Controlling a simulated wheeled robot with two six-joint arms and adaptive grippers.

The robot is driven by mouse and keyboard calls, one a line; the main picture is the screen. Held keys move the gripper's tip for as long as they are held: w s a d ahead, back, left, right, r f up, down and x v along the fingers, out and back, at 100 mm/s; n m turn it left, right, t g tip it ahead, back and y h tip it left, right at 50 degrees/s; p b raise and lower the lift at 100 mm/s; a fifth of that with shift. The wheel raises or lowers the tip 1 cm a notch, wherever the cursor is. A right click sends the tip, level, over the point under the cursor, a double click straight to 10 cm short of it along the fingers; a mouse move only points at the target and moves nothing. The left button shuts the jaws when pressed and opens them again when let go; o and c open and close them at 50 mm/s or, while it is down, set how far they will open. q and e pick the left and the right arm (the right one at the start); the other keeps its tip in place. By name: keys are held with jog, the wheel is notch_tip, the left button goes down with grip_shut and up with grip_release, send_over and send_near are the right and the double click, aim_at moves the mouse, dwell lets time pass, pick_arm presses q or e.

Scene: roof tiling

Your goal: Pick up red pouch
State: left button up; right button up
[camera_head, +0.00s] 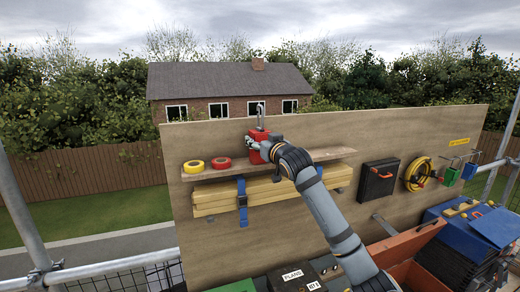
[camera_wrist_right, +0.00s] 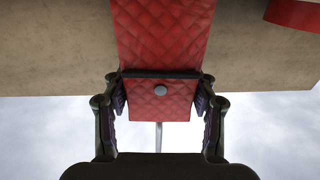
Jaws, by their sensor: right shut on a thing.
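In the wrist view the fingers of my right gripper (camera_wrist_right: 160,100) are shut on the pouch, one on each side. I cannot tell whether the pouch touches the shelf. My left gripper is not in view.
A yellow tape roll (camera_head: 194,166) and a red tape roll (camera_head: 221,163) lie on the shelf (camera_head: 205,174) left of the pouch. A metal hook (camera_head: 260,110) shows just above the pouch. Strapped timber (camera_head: 215,199) hangs below. A black case (camera_head: 378,180) hangs to the right.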

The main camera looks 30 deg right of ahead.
aim_at(259, 128)
jog(key=shift+c, duration=0.7)
jog(key=shift+r, duration=0.1)
jog(key=shift+r, duration=0.3)
notch_tip(259, 128, up, 8)
jog(key=b, duration=0.2)
jog(key=shift+r+b, duration=0.15)
jog(key=shift+b, duration=0.2)
jog(key=shift+r, duration=0.5)
